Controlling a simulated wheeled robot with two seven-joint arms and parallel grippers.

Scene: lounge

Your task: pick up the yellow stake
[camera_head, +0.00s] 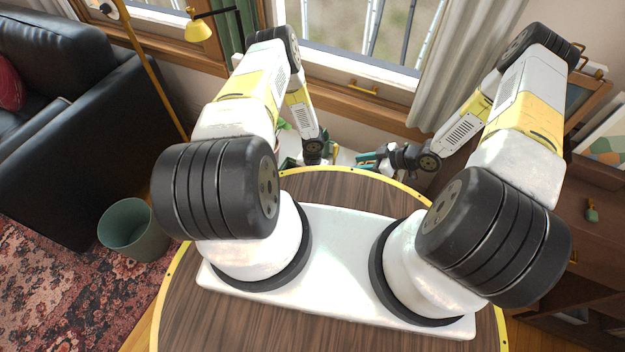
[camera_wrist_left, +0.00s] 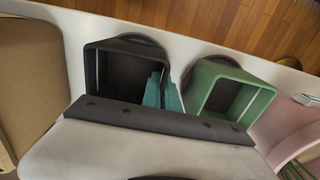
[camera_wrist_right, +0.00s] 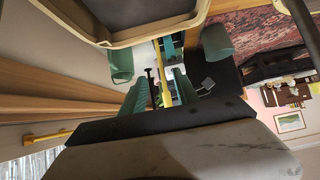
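A thin yellow bar (camera_wrist_right: 164,78), perhaps the yellow stake, shows upright in the right wrist view, in line with the space between my right fingers. I cannot tell whether it touches them or lies beyond.
A round wooden surface with a yellow rim (camera_head: 340,170) lies below my arms. The window sill (camera_head: 365,105) and a curtain (camera_head: 460,60) are close behind the grippers. A dark cabinet (camera_head: 590,245) stands right. A black sofa (camera_head: 75,130) and green bin (camera_head: 135,230) stand left.

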